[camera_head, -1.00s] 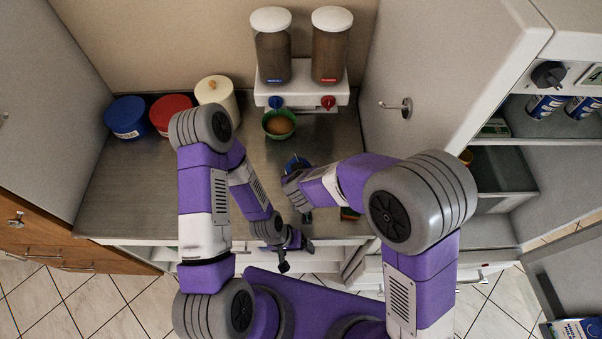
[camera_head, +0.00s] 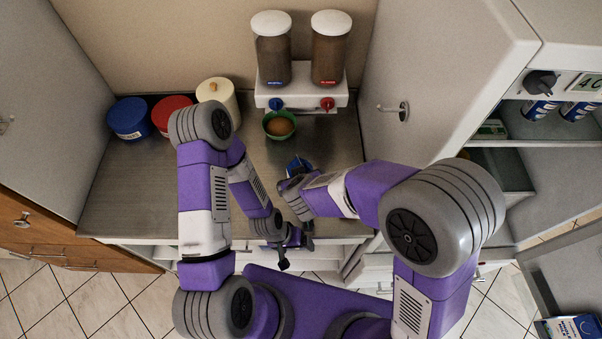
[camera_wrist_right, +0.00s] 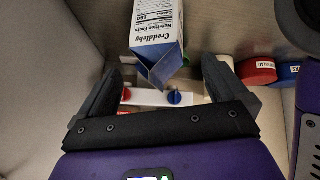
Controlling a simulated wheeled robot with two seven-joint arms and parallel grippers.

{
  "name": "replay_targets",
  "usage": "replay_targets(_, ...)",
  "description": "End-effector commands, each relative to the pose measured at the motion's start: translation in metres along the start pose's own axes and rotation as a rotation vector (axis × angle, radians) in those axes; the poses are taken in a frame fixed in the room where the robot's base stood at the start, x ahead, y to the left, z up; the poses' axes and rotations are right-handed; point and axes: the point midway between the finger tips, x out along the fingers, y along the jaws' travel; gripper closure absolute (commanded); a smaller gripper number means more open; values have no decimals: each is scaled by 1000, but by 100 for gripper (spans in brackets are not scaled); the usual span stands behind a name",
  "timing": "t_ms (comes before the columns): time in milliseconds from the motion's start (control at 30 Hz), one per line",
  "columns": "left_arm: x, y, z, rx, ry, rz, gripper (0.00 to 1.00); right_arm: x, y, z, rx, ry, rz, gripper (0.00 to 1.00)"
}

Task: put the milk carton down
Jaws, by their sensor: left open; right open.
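In the right wrist view a white milk carton (camera_wrist_right: 158,18) with a blue end and printed text lies past the fingertips of my right gripper (camera_wrist_right: 160,72). The fingers are spread wide to either side, with a visible gap to the carton. In the head view a small blue shape (camera_head: 298,166) shows on the worktop behind my right wrist, probably the carton, mostly hidden. My right gripper (camera_head: 306,226) is mostly covered by its own wrist there. My left gripper (camera_head: 288,252) is open and empty near the worktop's front edge, close beside the right one.
A double dispenser (camera_head: 302,95) stands at the back, a green bowl (camera_head: 266,130) before it. Blue (camera_head: 128,118), red (camera_head: 170,110) and cream (camera_head: 217,95) tubs stand back left. Another carton (camera_head: 578,327) shows bottom right. The worktop's left part (camera_head: 130,190) is clear.

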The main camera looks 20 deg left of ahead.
Motion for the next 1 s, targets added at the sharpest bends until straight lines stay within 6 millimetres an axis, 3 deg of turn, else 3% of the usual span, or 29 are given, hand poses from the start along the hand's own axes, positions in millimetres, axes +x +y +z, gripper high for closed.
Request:
replay_targets(33,-8,3,0,0,0,0,10,-16,0,-3,-2,3,-2,0)
replay_targets(233,-23,9,1,0,0,0,10,-52,0,-2,-2,1,-2,0)
replay_targets(567,-28,10,1,0,0,0,10,-67,0,0,-1,-1,-1,0)
replay_targets(767,-28,10,1,0,0,0,10,-48,19,12,44,-31,11,0)
replay_targets(867,-28,10,1,0,0,0,10,-21,45,36,118,-82,18,0)
replay_targets(1000,-28,10,1,0,0,0,10,18,82,89,263,-181,-1,0)
